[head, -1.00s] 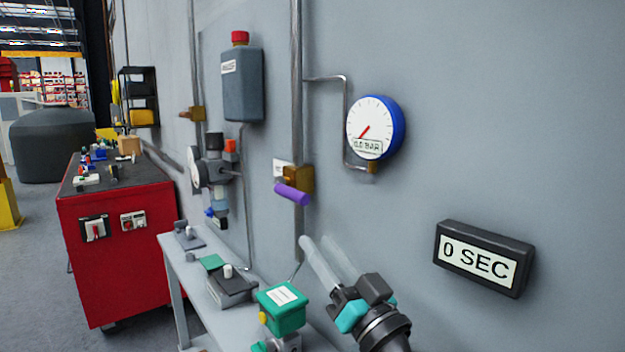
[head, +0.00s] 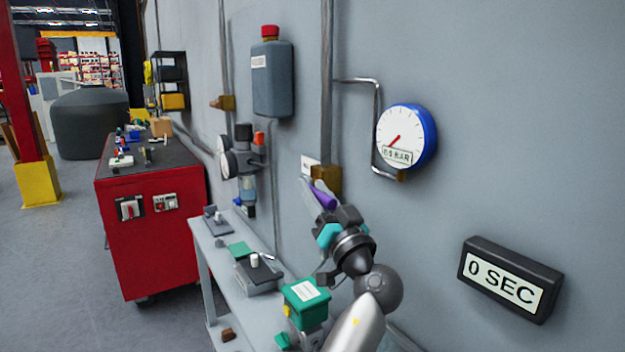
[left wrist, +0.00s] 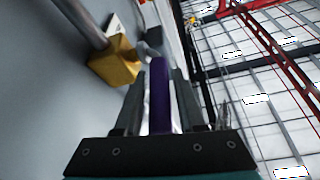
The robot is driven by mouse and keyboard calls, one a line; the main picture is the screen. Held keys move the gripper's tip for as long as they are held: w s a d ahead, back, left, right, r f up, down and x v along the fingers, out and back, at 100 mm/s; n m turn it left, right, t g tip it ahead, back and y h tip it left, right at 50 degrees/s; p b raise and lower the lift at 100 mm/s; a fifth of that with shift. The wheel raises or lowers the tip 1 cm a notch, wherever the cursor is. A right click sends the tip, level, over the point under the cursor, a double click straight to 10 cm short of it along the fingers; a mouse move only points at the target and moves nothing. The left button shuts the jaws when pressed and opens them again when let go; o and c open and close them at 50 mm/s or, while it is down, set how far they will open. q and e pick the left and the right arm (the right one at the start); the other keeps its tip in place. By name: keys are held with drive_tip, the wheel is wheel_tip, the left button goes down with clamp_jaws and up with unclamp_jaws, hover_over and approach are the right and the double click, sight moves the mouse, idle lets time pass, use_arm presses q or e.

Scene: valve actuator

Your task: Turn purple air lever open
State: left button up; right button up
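The purple lever (head: 323,198) sticks out from a brass valve (head: 327,180) on the vertical wall pipe. In the left wrist view the lever (left wrist: 160,95) lies lengthwise between the two fingers of my left gripper (left wrist: 158,100), with the brass valve (left wrist: 114,63) just beyond to the left. The fingers stand apart on both sides of the lever, with a visible gap on its left side. The head view also shows my left gripper (head: 318,196) at the lever, partly covering it. My right gripper is in neither view.
A blue-rimmed gauge (head: 405,136) and a black timer (head: 509,279) reading 0 SEC are on the wall to the right. A grey bench (head: 222,268) with a green-topped device (head: 305,292) stands below. A red cabinet (head: 150,240) is at left.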

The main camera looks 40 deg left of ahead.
use_arm(q)
drive_tip(key=shift+w+a+r, duration=0.25)
drive_tip(key=shift+a, duration=0.25)
clamp_jaws()
idle(1.2)
